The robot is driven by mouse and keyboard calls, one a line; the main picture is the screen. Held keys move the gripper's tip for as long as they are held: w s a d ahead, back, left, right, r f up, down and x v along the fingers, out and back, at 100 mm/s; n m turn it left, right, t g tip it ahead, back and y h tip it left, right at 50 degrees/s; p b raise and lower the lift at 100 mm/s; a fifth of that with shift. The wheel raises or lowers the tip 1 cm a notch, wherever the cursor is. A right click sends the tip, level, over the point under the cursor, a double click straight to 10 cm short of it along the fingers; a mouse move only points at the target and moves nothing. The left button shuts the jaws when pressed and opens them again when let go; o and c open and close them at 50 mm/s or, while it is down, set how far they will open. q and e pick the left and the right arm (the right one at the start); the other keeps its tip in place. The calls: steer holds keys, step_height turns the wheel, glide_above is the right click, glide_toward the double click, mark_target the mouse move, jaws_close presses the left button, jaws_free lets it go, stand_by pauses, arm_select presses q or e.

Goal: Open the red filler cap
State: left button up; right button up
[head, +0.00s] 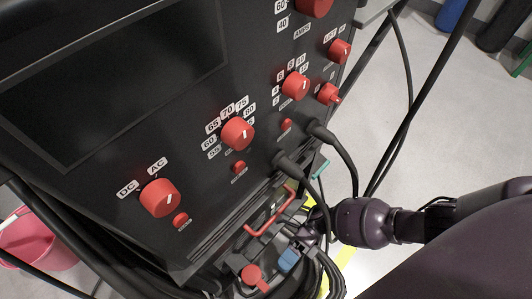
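A red round cap (252,276), which looks like the filler cap, sits low at the front of the black machine, near the picture's bottom edge. It appears to be in place on a grey part. My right gripper (308,238) is just above and right of it, beside the cables and apart from the cap. Its fingers are small, dark and partly hidden, so I cannot tell how far apart they are. My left gripper is not in view.
The machine's control panel (120,125) carries several red knobs. A red bar handle (271,212) and a blue part (289,260) are close to my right gripper. Black cables (350,165) hang beside it. A pink bucket (38,240) stands at the left. Floor at the right is partly clear.

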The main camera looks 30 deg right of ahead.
mark_target(267, 285)
steer(key=x, duration=0.7)
steer(key=shift+a+f, duration=0.1)
steer(key=shift+a, duration=0.1)
steer(key=shift+c, duration=0.5)
jaws_close()
